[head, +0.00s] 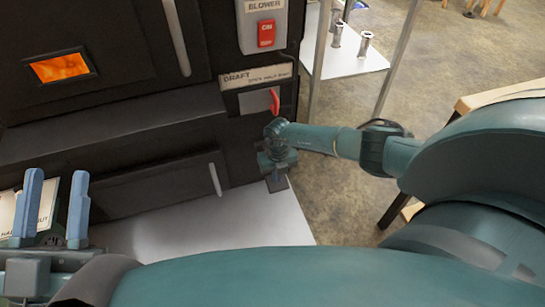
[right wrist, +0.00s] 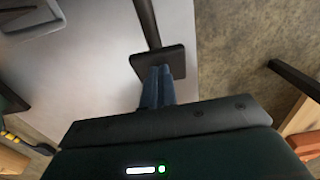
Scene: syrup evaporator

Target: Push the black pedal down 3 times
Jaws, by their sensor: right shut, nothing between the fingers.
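The black pedal (right wrist: 172,59) is a flat dark plate on a dark bar, over the pale floor plate in the right wrist view. In the head view a small dark plate, apparently the pedal (head: 277,185), shows just below my right gripper. My right gripper (right wrist: 158,72) is shut and empty. Its blue fingertips overlap the pedal's near edge in the right wrist view; whether they touch it I cannot tell. My left gripper (head: 54,185) is open and empty at the lower left of the head view.
The dark evaporator front (head: 120,125) stands behind, with a glowing window (head: 61,67), a red blower switch (head: 266,33) and a red draft lever (head: 274,101). A pale plate (head: 200,232) lies before it. A wooden-topped stand (head: 500,92) is at the right.

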